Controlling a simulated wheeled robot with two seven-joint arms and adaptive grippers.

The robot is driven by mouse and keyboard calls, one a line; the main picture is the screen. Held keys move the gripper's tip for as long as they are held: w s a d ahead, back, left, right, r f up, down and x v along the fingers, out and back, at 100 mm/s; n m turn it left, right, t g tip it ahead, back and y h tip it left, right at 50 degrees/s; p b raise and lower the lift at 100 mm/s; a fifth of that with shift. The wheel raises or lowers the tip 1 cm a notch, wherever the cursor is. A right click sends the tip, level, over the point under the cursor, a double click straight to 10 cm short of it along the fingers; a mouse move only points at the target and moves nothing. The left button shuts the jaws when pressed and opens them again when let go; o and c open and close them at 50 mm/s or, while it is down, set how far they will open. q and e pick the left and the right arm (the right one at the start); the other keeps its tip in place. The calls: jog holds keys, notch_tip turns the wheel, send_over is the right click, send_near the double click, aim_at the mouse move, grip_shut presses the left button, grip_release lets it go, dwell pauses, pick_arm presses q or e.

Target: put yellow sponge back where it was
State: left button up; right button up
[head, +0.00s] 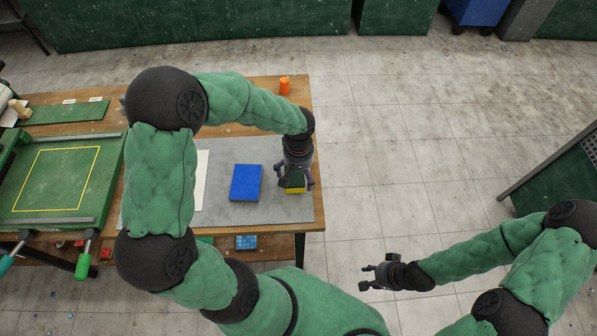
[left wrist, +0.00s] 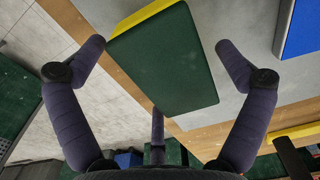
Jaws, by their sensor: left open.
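The yellow sponge (head: 296,190) has a dark green top face. It sits on the grey mat (head: 262,212) near the right end of the table. My left gripper (head: 295,181) is right over it, pointing down, and partly covers it. In the left wrist view the sponge (left wrist: 163,62) lies between the spread fingers of the left gripper (left wrist: 160,45), with its green face toward the camera and a yellow edge showing. I cannot tell whether a finger touches it. My right gripper (head: 364,278) is open and empty, off the table over the floor.
A blue block (head: 246,182) lies on the mat left of the sponge. An orange cylinder (head: 284,86) stands at the table's back right. A green tray (head: 55,182) with a yellow outline is at the left. Open floor lies right of the table.

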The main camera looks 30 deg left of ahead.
pick_arm(q)
jog(key=shift+r, duration=0.55)
notch_tip(320, 180, up, 11)
jog(key=p, duration=0.2)
